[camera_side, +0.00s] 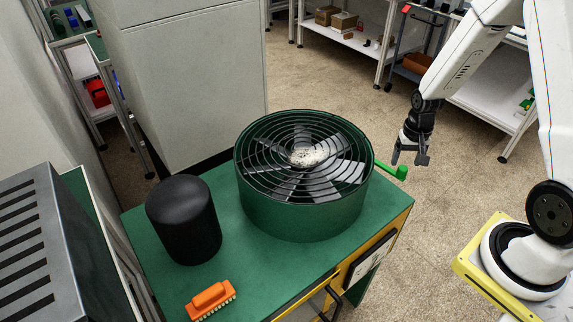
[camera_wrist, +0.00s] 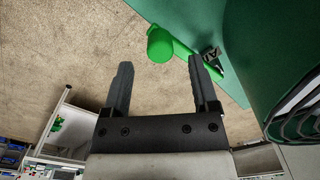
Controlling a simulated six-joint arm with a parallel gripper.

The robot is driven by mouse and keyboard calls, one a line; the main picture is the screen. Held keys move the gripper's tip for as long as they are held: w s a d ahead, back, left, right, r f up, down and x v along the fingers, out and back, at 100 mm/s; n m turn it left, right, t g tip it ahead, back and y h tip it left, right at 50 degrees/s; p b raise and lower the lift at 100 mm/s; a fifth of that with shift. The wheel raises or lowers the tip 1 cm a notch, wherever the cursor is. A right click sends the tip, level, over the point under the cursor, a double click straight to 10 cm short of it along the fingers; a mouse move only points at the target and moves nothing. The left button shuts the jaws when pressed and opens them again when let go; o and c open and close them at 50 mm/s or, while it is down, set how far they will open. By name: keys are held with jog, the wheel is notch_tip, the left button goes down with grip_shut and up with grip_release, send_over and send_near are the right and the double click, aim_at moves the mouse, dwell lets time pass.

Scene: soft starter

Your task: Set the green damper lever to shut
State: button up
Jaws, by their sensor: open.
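The green damper lever (camera_side: 393,171) sticks out from the right side of a round dark-green fan housing (camera_side: 300,215) with a ringed grille on top. The lever ends in a thicker green knob. My gripper (camera_side: 410,160) is open and empty, just right of the knob in the side view. A green rod runs from the knob down right to the housing. No contact is visible. I cannot read a lever position marking.
The housing stands on a green-topped cart (camera_side: 255,275). A black cylinder (camera_side: 184,220) and an orange brush (camera_side: 211,299) are on the cart, left of the housing. A grey cabinet (camera_side: 190,85) stands behind. The floor right of the cart is clear around my gripper.

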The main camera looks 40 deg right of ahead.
aim_at(403, 168)
jog(key=shift+f, duration=1.95)
grip_shut()
